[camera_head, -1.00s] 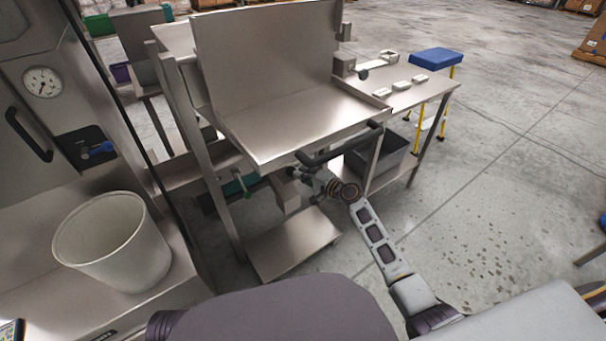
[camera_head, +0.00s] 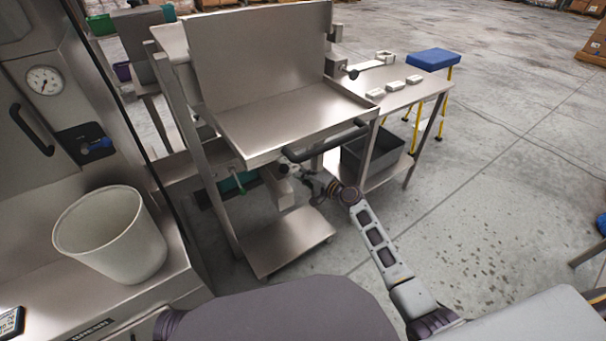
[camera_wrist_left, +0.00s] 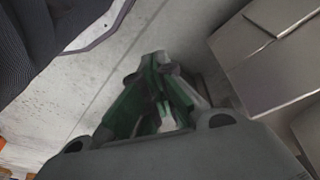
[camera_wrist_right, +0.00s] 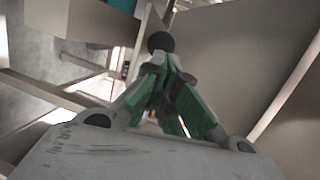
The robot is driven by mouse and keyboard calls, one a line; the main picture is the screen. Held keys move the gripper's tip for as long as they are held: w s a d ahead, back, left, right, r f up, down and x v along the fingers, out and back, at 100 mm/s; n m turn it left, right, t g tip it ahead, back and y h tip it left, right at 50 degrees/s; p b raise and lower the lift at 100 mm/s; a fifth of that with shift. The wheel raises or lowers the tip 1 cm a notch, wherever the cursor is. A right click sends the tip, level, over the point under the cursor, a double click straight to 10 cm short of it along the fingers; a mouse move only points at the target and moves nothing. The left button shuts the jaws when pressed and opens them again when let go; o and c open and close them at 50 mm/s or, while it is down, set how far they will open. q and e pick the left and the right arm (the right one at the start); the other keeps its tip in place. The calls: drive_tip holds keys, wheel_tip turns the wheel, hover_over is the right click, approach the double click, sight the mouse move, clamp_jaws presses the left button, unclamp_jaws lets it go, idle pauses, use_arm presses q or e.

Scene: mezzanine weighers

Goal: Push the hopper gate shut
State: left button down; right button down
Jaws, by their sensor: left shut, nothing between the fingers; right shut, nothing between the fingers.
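The hopper is a steel tray (camera_head: 285,120) with a tall back panel and a black bar handle (camera_head: 325,141) on its front edge. My right gripper (camera_head: 268,172) is under the front edge, partly hidden by shadow and the tray. In the right wrist view it is shut and empty (camera_wrist_right: 160,68), with a round black knob (camera_wrist_right: 160,41) just beyond its fingertips. I cannot tell whether they touch. The gate plate itself is not clear in any view. My left gripper (camera_wrist_left: 162,62) is shut and empty in the left wrist view, and out of the head view.
A white bucket (camera_head: 112,240) stands on the steel machine at left. A low steel platform (camera_head: 288,242) is below the hopper. A side table (camera_head: 410,95) with small blocks, a dark bin (camera_head: 365,160) and a blue-topped stool (camera_head: 434,58) are to the right.

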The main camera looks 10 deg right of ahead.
use_arm(q)
drive_tip(key=shift+a+f+p, duration=0.15)
drive_tip(key=shift+f+p, duration=0.25)
drive_tip(key=shift+f, duration=0.1)
drive_tip(key=shift+a+f+p, duration=0.15)
drive_tip(key=shift+f+p, duration=0.2)
drive_tip(key=shift+f, duration=0.15)
use_arm(e)
drive_tip(key=v, duration=0.9)
drive_tip(key=shift+s+d, duration=0.25)
use_arm(q)
drive_tip(key=shift+s, duration=0.1)
